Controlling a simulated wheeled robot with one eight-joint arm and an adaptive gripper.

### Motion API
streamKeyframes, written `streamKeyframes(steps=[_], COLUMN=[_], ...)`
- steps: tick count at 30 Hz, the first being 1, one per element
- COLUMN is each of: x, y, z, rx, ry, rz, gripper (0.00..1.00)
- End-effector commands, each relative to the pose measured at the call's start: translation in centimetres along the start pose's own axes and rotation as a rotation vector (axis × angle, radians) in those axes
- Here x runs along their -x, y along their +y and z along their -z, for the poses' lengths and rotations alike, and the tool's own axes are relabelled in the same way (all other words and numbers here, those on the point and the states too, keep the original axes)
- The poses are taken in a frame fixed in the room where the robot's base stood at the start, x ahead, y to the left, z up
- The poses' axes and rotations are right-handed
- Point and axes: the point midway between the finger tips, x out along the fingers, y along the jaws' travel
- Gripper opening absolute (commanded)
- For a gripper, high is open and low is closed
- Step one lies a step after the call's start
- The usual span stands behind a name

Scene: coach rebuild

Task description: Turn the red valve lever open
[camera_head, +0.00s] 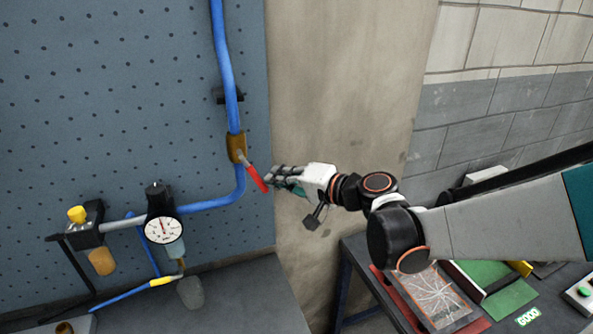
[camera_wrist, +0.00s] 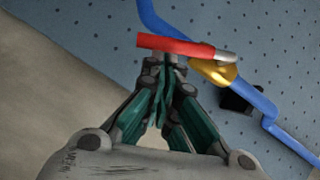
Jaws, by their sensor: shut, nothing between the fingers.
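The red valve lever (camera_head: 256,178) sticks out from a brass valve body (camera_head: 237,147) on the blue pipe and slants down to the right. In the wrist view the red lever (camera_wrist: 178,46) lies across the picture just beyond my fingertips, joined by a silver stem to the brass valve (camera_wrist: 213,72). My gripper (camera_head: 272,178) is at the right side of the lever, close to its red grip. In the wrist view my gripper (camera_wrist: 163,66) is shut with nothing between its fingers. Whether the fingertips touch the lever I cannot tell.
The blue pipe (camera_head: 225,70) runs down a perforated panel (camera_head: 110,90). A pressure gauge (camera_head: 163,230) and a yellow-knobbed fitting (camera_head: 78,214) stand lower left. A table with a cracked panel (camera_head: 436,297) and green boards is at lower right. The beige wall behind my gripper is bare.

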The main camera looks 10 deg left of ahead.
Motion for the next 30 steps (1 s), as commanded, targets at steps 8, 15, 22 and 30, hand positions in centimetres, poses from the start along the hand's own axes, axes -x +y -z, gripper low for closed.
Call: streamKeyframes(steps=[8, 15, 22, 30], x=[-0.4, -0.5, -1.3, -2.2], y=[0.0, 0.2, 1.2, 1.3], z=[-0.3, -0.5, -1.6, -3.1], rx=[-0.001, -0.009, -0.118, -0.233], ry=[0.002, 0.001, 0.000, -0.001], rz=[0.000, 0.005, 0.080, 0.156], gripper=[0.00, 0.00, 0.00, 0.00])
